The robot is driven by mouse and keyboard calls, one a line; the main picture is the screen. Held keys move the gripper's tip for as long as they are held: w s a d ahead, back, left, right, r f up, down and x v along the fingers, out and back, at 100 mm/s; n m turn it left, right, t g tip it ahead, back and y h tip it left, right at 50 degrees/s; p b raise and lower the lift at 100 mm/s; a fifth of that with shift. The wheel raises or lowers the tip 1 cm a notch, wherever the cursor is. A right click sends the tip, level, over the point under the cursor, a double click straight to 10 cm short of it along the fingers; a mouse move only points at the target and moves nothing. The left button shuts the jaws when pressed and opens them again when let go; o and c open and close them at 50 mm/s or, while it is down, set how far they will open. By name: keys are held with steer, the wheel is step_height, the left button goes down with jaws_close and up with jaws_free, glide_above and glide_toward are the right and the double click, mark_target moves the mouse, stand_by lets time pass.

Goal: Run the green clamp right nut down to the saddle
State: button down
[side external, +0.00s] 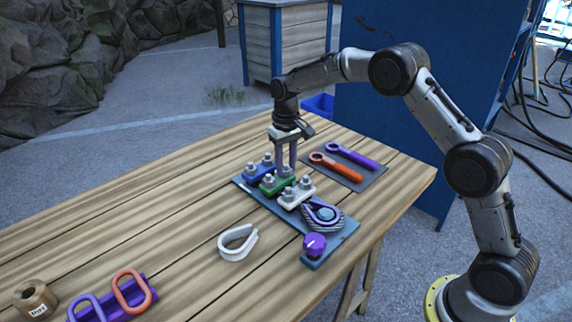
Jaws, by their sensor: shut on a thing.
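The green clamp (272,188) sits on the dark base plate between the blue clamp (251,173) and the white clamp (298,197). Its left nut (268,180) shows clear of my gripper. My gripper (286,168) points straight down over the right end of the green clamp. Its fingers are shut on the right nut (286,172), which they partly hide. The gap between this nut and the saddle is too small to tell.
A thimble with rope (324,217) and a purple knob (314,245) lie at the plate's front. Orange (335,167) and purple (351,156) wrenches lie on a dark mat behind. A white loop (238,243) lies left on open table.

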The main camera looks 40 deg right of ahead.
mark_target(286, 169)
steer(key=m, duration=0.5)
steer(key=shift+w+r+m, duration=0.1)
steer(key=shift+r+m, duration=0.2)
steer(key=shift+r, duration=0.05)
steer(key=m, duration=0.5)
steer(key=shift+m, duration=0.3)
steer(key=shift+r, duration=0.1)
steer(key=c, duration=0.8)
jaws_free()
steer(key=shift+c, duration=0.2)
steer(key=o, duration=0.3)
steer(key=shift+f, duration=0.25)
step_height(286, 169, up, 14)
steer(key=shift+f, duration=0.1)
